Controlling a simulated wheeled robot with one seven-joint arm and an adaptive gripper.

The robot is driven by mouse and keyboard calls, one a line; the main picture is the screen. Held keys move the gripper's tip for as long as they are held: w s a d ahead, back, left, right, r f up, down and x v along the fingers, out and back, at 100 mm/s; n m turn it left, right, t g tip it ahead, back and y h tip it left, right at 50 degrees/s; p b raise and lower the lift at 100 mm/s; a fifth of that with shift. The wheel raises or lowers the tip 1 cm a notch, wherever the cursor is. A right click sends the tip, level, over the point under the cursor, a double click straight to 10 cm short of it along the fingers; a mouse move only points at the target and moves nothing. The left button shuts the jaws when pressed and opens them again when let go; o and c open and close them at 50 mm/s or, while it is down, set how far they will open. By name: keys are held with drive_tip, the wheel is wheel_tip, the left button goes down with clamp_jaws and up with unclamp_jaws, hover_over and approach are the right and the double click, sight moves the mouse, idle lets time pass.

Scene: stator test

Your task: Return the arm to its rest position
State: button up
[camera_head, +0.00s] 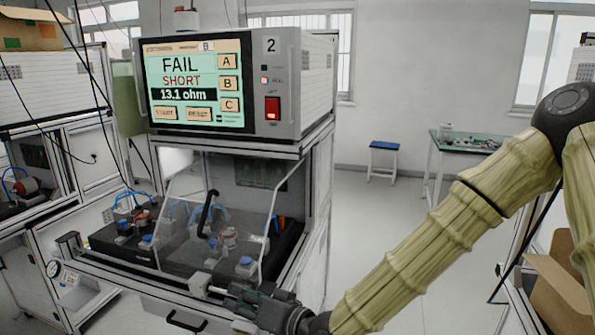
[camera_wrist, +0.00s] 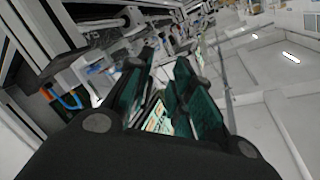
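My arm (camera_head: 430,250) comes in from the right in the head view, its links wrapped in a pale yellow cover, and reaches down to the left. My gripper (camera_head: 232,294) is at the front right corner of test station 2, in front of the clear cover (camera_head: 185,225). In the wrist view my gripper (camera_wrist: 167,62) shows two dark green fingers standing apart. I see nothing held between them. Whether the gripper touches the station's front edge I cannot tell.
The tester (camera_head: 240,80) on the station reads FAIL, SHORT, 13.1 ohm. A drawer handle (camera_head: 186,321) is below the gripper. An open cardboard box (camera_head: 560,285) is at right, beside my arm. A blue stool (camera_head: 383,158) and green table (camera_head: 465,144) stand behind. Floor between is clear.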

drive_tip(key=s+d+f+m+g+h, duration=0.15)
drive_tip(key=s+d+f, duration=0.3)
drive_tip(key=f, duration=0.55)
drive_tip(key=s+d+f+g+h, duration=0.1)
drive_tip(key=s+d+f+h, duration=0.3)
drive_tip(key=f, duration=0.6)
drive_tip(key=s+d+f+m+g+h, duration=0.1)
drive_tip(key=s+d+f+g, duration=0.15)
drive_tip(key=d+f, duration=0.5)
drive_tip(key=s+d+f+g+h, duration=0.2)
drive_tip(key=s+d+f+h, duration=0.1)
drive_tip(key=s+d+f, duration=0.4)
drive_tip(key=s+d+f+g+h, duration=0.2)
drive_tip(key=s+d+f+h, duration=0.1)
drive_tip(key=s+d+f, duration=0.5)
drive_tip(key=s+d, duration=0.3)
drive_tip(key=s, duration=0.1)
drive_tip(key=shift+s+d+h, duration=0.3)
drive_tip(key=shift+s+h, duration=0.05)
